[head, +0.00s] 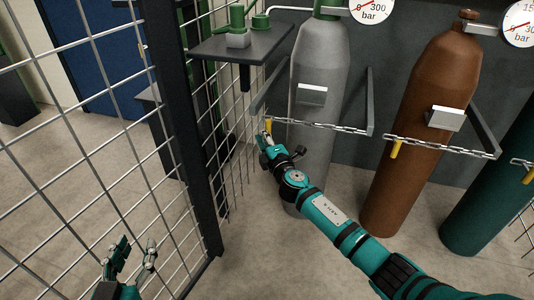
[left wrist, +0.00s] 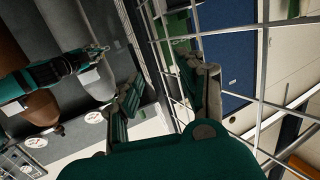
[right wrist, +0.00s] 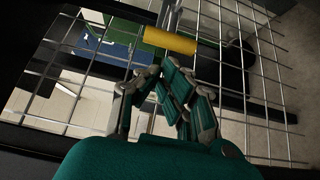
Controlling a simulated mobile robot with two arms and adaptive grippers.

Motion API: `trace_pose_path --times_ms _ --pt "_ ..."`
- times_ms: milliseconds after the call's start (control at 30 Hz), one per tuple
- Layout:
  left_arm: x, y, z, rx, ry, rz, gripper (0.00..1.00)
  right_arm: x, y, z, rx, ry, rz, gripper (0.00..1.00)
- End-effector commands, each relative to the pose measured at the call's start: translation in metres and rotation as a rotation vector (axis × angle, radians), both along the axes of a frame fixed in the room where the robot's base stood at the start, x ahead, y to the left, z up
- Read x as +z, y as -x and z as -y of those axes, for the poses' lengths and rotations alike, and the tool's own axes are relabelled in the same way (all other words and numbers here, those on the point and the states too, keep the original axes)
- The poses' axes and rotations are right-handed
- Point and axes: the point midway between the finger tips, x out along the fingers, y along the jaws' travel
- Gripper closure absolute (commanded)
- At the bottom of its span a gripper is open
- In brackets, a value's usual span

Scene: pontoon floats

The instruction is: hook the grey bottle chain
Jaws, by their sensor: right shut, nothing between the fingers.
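The grey bottle (head: 318,90) stands upright inside a dark bracket. Its chain (head: 320,125) runs across the bottle's front between the bracket's arms. The yellow grip (head: 268,126) hangs at the chain's left end; it also shows in the right wrist view (right wrist: 170,41), with a metal piece above it. I cannot tell whether the end is latched. My right gripper (head: 268,143) is just below the yellow grip. In the right wrist view its fingers (right wrist: 160,78) are shut and empty, apart from the grip. My left gripper (head: 136,246) is open and empty, low by the mesh fence.
A brown bottle (head: 430,110) and a green bottle (head: 490,200) stand to the right with their own chains. The mesh fence (head: 100,150) and its dark post close off the left side. A shelf with green valve parts (head: 238,42) is above left.

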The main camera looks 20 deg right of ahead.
Motion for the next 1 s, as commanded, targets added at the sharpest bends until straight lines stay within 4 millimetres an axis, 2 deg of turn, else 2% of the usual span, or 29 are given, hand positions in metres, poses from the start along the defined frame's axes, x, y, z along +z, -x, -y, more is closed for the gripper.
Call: trace_pose_path --times_ms 200,400,567,1000 --pt "0.053 -0.002 0.009 -0.020 0.083 0.317 0.60 -0.002 -0.023 0.004 -0.068 -0.001 0.002 1.00" --pt "0.088 0.008 0.011 -0.031 0.135 0.508 0.60 -0.001 -0.033 0.008 -0.105 0.000 -0.001 1.00" --pt "0.096 0.011 0.011 -0.033 0.146 0.549 0.60 0.000 -0.035 0.011 -0.115 0.001 -0.001 1.00" --pt "0.096 0.011 0.012 -0.033 0.145 0.544 0.60 0.001 -0.035 0.015 -0.121 0.003 -0.002 1.00"
